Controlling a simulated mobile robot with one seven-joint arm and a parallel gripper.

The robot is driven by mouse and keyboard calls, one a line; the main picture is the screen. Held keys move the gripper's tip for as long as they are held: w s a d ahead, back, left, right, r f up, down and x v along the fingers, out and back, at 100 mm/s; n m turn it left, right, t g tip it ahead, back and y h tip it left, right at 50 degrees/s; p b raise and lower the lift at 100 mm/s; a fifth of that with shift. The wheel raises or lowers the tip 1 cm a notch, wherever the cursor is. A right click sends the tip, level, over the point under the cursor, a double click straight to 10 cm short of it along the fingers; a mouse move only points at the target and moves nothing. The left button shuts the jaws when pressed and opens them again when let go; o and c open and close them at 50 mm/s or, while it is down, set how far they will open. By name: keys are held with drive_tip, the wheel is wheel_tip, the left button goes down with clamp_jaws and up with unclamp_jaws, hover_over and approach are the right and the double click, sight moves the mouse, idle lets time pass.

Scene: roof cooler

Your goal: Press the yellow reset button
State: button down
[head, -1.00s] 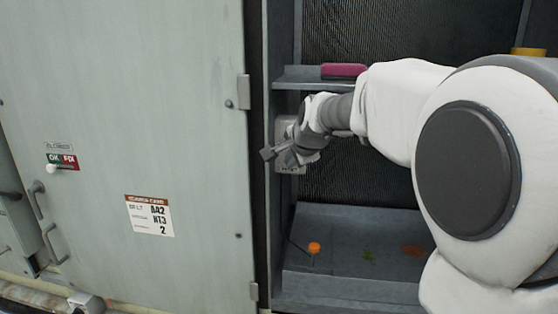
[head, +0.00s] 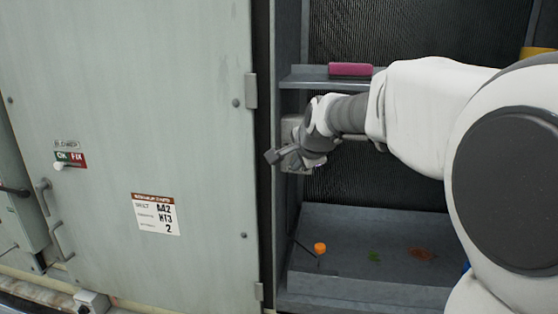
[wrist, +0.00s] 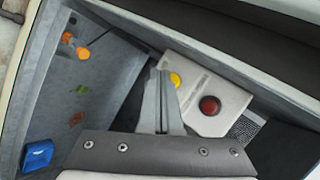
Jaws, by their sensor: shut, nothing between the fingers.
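The yellow reset button (wrist: 175,79) shows in the wrist view on a pale control box (wrist: 215,85), with a red button (wrist: 209,105) beside it. My gripper (wrist: 161,75) is shut and empty. Its fingertips appear just left of the yellow button in the wrist view; I cannot tell whether they touch it. In the head view my gripper (head: 274,156) is in front of the box (head: 291,130), which is mounted on the left inner wall of the open cabinet bay. My arm and gripper hide much of the box there, and the yellow button is not visible.
A closed cabinet door (head: 130,120) stands left of the bay. A shelf (head: 305,82) with a magenta object (head: 350,69) is above the gripper. The bay floor (head: 345,225) below has an orange-capped item (head: 320,248) and green and orange-brown patches. A blue object (wrist: 37,155) lies there.

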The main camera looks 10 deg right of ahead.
drive_tip(key=shift+s+a+b, duration=0.15)
drive_tip(key=shift+s+a, duration=0.1)
drive_tip(key=shift+s, duration=0.55)
drive_tip(key=shift+s+a+b, duration=0.15)
drive_tip(key=shift+s+a, duration=0.15)
drive_tip(key=shift+s, duration=0.45)
drive_tip(key=shift+s+a+b, duration=0.15)
drive_tip(key=shift+s+a, duration=0.1)
drive_tip(key=shift+s, duration=0.55)
drive_tip(key=s+d+f+n+g, duration=0.1)
drive_tip(key=s+f+n, duration=0.2)
drive_tip(key=s, duration=0.6)
drive_tip(key=s+d+f+n+g, duration=0.1)
drive_tip(key=s+f+n, duration=0.2)
drive_tip(key=s+n, duration=0.3)
drive_tip(key=s+d+f+n+g, duration=0.1)
drive_tip(key=s+n, duration=0.4)
drive_tip(key=s, duration=0.8)
wheel_tip(320, 180, down, 3)
drive_tip(key=shift+s+d+r+n+g+h, duration=0.15)
drive_tip(key=shift+s+n+g+h, duration=0.2)
drive_tip(key=shift+g, duration=0.25)
drive_tip(key=shift+s, duration=0.15)
